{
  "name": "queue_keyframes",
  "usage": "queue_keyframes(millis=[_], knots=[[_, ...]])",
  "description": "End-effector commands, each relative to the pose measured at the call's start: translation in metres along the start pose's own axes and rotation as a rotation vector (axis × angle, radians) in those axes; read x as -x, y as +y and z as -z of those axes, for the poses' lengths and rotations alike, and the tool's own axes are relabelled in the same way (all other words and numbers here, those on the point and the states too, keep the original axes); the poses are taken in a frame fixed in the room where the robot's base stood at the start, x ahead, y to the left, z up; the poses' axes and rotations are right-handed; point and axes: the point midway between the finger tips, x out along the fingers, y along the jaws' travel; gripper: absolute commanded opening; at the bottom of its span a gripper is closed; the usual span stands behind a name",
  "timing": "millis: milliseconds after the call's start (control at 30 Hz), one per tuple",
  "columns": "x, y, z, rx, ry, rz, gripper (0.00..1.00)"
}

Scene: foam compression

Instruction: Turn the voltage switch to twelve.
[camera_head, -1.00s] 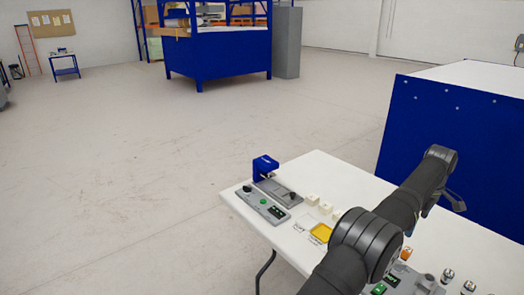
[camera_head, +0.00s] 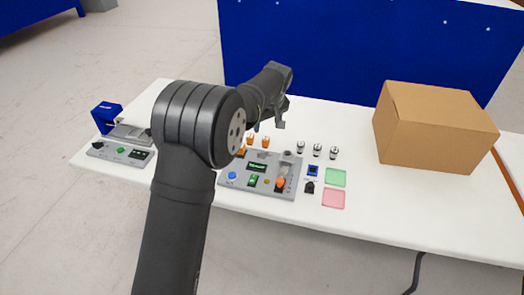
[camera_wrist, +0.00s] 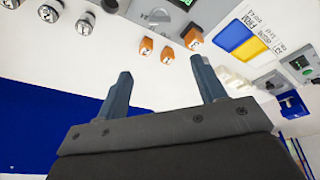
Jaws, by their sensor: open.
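I cannot read which control is the voltage switch. A grey control panel (camera_head: 285,162) lies on the table, partly hidden behind my arm, with a small display (camera_head: 257,167), a blue button (camera_head: 232,176), a green rocker (camera_head: 253,181) and an orange knob (camera_head: 280,184). A separate black knob (camera_head: 310,187) stands to its right, below a blue part (camera_head: 313,171). My gripper (camera_wrist: 160,82) is open and empty in the wrist view. In the head view my gripper (camera_head: 281,122) hangs above the table beyond the panel, apart from it.
A second panel (camera_head: 120,151) with a blue-topped device (camera_head: 106,115) is at the left. Orange parts (camera_head: 264,142) and several metal parts (camera_head: 317,150) stand near the gripper. Green (camera_head: 335,177) and pink (camera_head: 333,199) pads lie right. A cardboard box (camera_head: 435,128) stands on the table (camera_head: 400,215).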

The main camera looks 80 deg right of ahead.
Motion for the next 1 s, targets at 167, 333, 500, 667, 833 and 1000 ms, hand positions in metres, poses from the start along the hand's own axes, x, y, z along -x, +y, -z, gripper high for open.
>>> queue_keyframes(millis=[167, 333, 500, 667, 833, 1000], knots=[[0.002, -0.008, -0.021, -0.201, 0.059, -0.028, 0.64], [-0.001, -0.011, -0.026, -0.264, 0.078, -0.036, 0.64], [-0.022, -0.010, -0.025, -0.265, 0.076, -0.034, 0.64], [-0.055, -0.009, -0.022, -0.263, 0.075, -0.034, 0.64], [-0.091, -0.007, -0.020, -0.263, 0.076, -0.034, 0.64], [-0.124, -0.006, -0.018, -0.263, 0.076, -0.034, 0.64]])
